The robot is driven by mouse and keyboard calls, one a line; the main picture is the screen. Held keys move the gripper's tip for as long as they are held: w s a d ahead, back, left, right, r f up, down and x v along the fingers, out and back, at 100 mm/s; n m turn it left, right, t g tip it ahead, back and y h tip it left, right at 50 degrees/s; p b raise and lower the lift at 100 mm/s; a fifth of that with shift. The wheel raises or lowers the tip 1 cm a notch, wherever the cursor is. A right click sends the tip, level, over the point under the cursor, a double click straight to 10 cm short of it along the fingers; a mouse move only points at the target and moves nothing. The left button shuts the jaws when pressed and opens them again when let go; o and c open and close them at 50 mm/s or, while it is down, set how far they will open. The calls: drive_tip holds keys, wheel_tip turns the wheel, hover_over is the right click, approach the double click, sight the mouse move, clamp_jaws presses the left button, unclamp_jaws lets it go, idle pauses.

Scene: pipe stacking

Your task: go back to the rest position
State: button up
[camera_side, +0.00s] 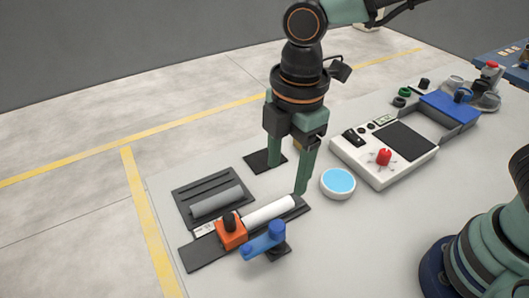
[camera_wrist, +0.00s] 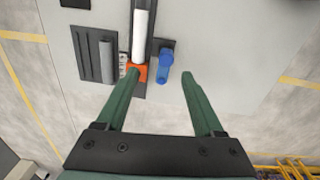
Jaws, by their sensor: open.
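My gripper (camera_side: 288,180) points down over the table with its two green fingers spread apart. In the wrist view my gripper (camera_wrist: 164,75) has nothing between its fingers. A white pipe (camera_side: 269,211) lies in a dark holder with an orange clamp block (camera_side: 231,234) at its near end. The white pipe also shows in the wrist view (camera_wrist: 140,36), beyond the fingertips. A grey pipe (camera_side: 217,201) lies in a dark slotted tray (camera_side: 183,194) beside it. A blue part (camera_side: 263,242) sits next to the orange block.
A round dish with a light blue top (camera_side: 338,182) stands right of my gripper. A white box with a red knob (camera_side: 384,157) and a blue-lidded unit (camera_side: 450,106) stand further right. A dark square pad (camera_side: 256,165) lies behind the fingers. The table's front middle is clear.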

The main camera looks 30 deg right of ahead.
drive_tip(key=d+r+m+t, duration=0.2)
drive_tip(key=d+r+m, duration=0.1)
drive_tip(key=d+m, duration=0.6)
drive_tip(key=d+r+m+t, duration=0.3)
drive_tip(key=d+m, duration=0.6)
drive_tip(key=d, duration=0.6)
drive_tip(key=shift+w+m, duration=0.35)
drive_tip(key=shift+m, duration=0.05)
